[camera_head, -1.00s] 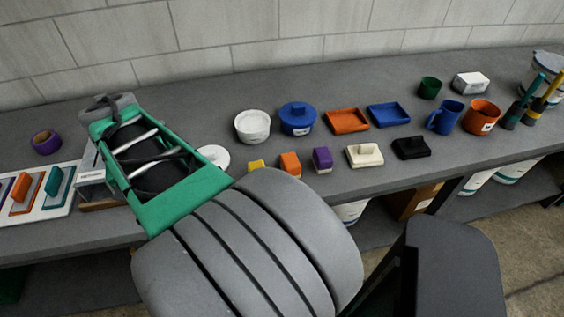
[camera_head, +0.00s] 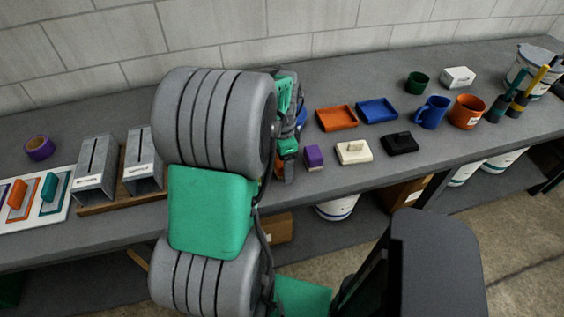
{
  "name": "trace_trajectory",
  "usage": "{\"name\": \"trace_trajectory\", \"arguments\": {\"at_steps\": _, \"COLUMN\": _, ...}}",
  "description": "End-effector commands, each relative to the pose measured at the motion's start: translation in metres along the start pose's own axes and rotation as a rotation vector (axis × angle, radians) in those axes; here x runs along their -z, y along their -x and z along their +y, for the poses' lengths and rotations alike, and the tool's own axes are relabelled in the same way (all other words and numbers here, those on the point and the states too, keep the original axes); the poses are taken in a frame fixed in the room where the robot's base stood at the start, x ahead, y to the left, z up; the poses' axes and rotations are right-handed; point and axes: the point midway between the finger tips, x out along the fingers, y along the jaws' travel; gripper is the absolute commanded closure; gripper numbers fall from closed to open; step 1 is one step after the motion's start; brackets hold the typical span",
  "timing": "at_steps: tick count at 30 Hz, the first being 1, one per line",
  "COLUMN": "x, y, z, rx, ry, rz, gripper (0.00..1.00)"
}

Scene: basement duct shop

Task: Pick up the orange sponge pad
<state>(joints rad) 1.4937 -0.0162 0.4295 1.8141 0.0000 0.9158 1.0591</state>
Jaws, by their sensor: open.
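My gripper (camera_head: 285,173) points down at the front edge of the bench, just left of the purple block (camera_head: 313,156). It is open, though my arm hides part of it.
A cream block (camera_head: 353,152) and a black block (camera_head: 399,143) stand right of the purple one. Behind are an orange tray (camera_head: 336,118) and a blue tray (camera_head: 377,110). Mugs stand farther right. Grey metal holders (camera_head: 95,170) stand left.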

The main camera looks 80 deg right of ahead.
Motion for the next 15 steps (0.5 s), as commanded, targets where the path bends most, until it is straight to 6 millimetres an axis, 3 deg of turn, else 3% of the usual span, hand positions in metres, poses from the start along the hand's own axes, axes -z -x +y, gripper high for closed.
{"name": "trace_trajectory", "arguments": {"at_steps": 8, "x": -0.0002, "y": -0.0084, "z": -0.0002, "rx": 0.001, "ry": 0.001, "rz": 0.001, "gripper": 0.18}}
{"name": "trace_trajectory", "arguments": {"at_steps": 15, "x": -0.0004, "y": -0.0080, "z": -0.0004, "rx": 0.001, "ry": 0.002, "rz": 0.001, "gripper": 0.37}}
